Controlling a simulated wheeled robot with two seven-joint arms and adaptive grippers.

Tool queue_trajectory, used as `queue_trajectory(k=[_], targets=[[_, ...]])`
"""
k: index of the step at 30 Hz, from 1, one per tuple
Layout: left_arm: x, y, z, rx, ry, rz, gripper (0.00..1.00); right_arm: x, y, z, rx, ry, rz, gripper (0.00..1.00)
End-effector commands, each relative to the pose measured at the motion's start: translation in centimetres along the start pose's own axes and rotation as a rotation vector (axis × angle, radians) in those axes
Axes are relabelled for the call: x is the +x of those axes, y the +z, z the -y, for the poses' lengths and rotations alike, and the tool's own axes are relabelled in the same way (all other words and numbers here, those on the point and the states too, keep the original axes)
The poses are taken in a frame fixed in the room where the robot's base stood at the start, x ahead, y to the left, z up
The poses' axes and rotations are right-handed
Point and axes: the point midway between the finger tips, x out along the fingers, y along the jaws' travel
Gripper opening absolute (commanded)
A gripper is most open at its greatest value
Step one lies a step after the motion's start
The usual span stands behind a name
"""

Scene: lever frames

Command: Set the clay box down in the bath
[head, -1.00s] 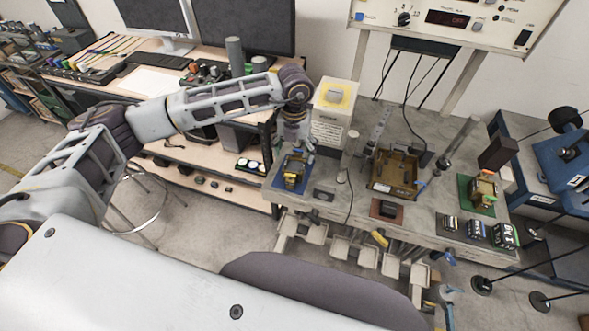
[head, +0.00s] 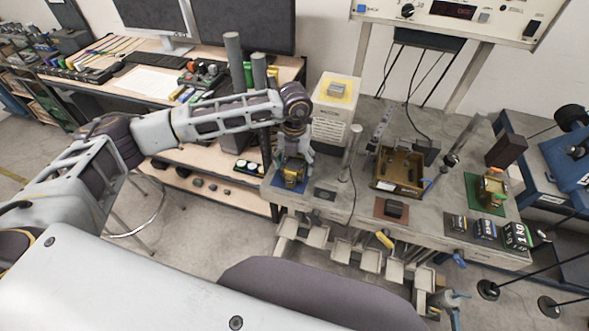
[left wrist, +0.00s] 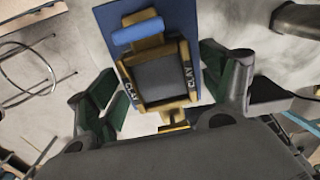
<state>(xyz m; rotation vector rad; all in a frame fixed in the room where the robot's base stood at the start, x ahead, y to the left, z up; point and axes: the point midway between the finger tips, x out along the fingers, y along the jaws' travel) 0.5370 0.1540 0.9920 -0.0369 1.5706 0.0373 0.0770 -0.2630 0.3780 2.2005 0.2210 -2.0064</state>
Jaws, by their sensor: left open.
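The clay box (head: 291,176) stands on a blue mat at the left end of the grey bench. In the left wrist view the clay box (left wrist: 163,79) is yellow-brown with a dark top and CLAY labels on both sides. My left gripper (head: 292,160) points down over it. In the left wrist view its green-padded fingers (left wrist: 168,100) are open, one on each side of the box, with gaps visible. A brown open-topped container (head: 398,184), apparently the bath, stands further right on the bench. My right gripper is not in view.
A white box with a yellow top (head: 333,110) stands close behind my left gripper. An upright grey post (head: 351,145) is between the clay box and the bath. A green mat (head: 485,194) with another yellow-brown device and several labelled weights (head: 485,229) are at the right.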

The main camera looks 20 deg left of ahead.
Motion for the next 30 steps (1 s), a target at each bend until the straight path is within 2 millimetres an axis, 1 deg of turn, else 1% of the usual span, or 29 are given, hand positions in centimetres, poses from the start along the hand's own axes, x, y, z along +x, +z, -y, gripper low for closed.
queue_trajectory(k=[1, 6, 18, 20, 30], targets=[[0.52, 0.0, 0.01, 0.0, 0.0, 0.0, 0.8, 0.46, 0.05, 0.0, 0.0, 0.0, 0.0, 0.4], [1.06, 0.0, 0.01, 0.0, 0.0, 0.0, 0.8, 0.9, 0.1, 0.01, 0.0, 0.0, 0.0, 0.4], [1.13, 0.01, 0.01, 0.0, 0.0, 0.0, 0.8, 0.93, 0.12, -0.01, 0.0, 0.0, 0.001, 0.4], [1.12, 0.01, 0.01, 0.0, 0.0, 0.0, 0.74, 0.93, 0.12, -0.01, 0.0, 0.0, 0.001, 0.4], [1.12, 0.01, 0.01, 0.0, 0.0, 0.0, 0.3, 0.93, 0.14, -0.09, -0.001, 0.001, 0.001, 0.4]])
